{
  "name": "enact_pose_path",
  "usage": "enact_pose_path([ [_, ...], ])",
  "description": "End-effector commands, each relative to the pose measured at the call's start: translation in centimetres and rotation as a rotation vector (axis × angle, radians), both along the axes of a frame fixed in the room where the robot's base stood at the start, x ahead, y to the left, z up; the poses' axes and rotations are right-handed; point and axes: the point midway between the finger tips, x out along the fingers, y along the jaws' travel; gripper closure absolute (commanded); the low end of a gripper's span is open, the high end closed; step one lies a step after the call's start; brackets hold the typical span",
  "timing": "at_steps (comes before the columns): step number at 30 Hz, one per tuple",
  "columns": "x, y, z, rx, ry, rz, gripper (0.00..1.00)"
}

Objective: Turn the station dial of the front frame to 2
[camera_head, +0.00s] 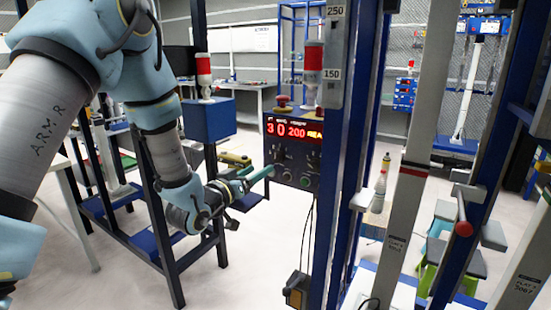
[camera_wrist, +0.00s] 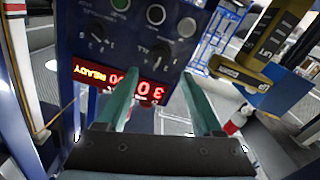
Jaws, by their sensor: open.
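A dark blue control box (camera_head: 291,150) on the front frame carries a red lit display (camera_head: 293,130) reading 3, 0, 200 and a partly legible word. Two dark dials sit below the display. In the wrist view the box is upside down, with one dial (camera_wrist: 160,55) nearer my fingers and another dial (camera_wrist: 97,35) further left. Their labels are too small to read, so I cannot tell which is the station dial. My gripper (camera_head: 258,174) is open and empty at the box's left side. In the wrist view its teal fingers (camera_wrist: 156,75) point toward the panel, apart from the dials.
Round buttons (camera_wrist: 156,14) lie beyond the dials, one green. A red stop knob (camera_head: 283,101) tops the box. Blue and grey posts (camera_head: 347,150) stand close on its right. A dark frame with a blue box (camera_head: 209,119) stands behind my arm. Cables hang below the box.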

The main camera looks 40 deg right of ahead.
Motion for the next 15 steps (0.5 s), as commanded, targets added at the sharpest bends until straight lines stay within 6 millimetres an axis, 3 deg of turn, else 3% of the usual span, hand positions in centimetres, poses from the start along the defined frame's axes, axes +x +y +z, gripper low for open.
enact_pose_path([
  [9, 1.4, -5.7, 0.3, 0.002, -0.001, -0.001, 0.32],
  [15, 2.1, -8.0, 0.1, 0.003, 0.0, 0.0, 0.32],
])
